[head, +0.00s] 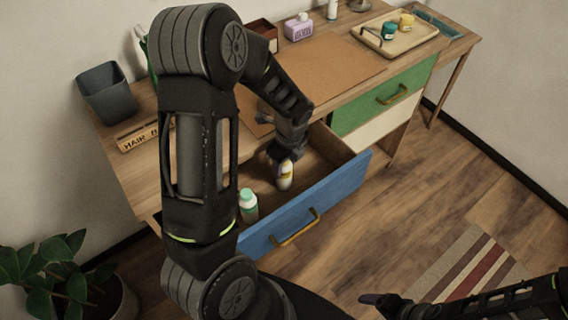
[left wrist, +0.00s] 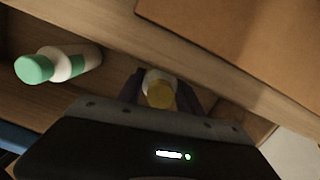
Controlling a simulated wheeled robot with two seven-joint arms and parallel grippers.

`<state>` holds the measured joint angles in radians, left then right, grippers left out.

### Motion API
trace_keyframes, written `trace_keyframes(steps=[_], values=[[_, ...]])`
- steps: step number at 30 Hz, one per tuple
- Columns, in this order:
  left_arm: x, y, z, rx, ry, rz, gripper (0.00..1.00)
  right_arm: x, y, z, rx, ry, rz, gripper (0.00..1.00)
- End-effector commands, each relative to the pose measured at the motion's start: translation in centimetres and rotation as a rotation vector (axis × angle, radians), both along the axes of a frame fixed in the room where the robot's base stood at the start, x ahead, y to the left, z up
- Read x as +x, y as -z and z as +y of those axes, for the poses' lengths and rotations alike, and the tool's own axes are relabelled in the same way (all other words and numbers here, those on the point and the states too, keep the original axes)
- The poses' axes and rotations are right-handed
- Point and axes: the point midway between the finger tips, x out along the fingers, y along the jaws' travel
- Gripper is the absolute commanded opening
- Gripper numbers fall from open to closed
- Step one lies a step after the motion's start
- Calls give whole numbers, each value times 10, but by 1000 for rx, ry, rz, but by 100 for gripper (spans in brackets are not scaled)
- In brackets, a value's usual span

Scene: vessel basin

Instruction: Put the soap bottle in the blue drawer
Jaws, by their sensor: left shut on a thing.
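The blue drawer (head: 335,203) is pulled open below the desk top. My left gripper (head: 281,160) reaches down into it and is shut on a small white-and-yellow bottle (head: 285,178), which I take for the soap bottle. In the left wrist view its yellow end (left wrist: 160,95) shows between the fingers. I cannot tell whether it touches the drawer floor. A white bottle with a green cap (head: 248,205) is inside the drawer to the left; it also shows in the left wrist view (left wrist: 62,65). My right gripper (head: 385,303) is at the bottom right, away from the desk.
The desk top holds a brown mat (head: 335,70), a purple box (head: 298,28), a wooden tray (head: 425,38) with jars, and a dark bin (head: 105,92). A closed green drawer (head: 372,105) is to the right. A plant (head: 55,265) stands at lower left.

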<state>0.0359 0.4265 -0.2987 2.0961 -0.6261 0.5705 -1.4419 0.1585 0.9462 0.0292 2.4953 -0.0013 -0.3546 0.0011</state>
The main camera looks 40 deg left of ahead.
Motion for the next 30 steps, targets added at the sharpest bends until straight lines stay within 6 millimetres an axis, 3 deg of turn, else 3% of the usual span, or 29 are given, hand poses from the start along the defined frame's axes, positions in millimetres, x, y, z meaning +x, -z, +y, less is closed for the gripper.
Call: trace_keyframes(steps=[9, 10, 17, 30], values=[[0, 4, 0, 0, 0, -1, 0, 0, 4, 0, 0, 0, 0, 81], [0, 3, 0, 0, 0, 0, 44, 0, 3, 0, 0, 0, 0, 81], [0, 2, 0, 0, 0, 0, 63, 0, 2, 0, 0, 0, 0, 81], [1, -7, -1, 0, 0, -2, 64, 0, 0, 0, 0, 0, 0, 81]])
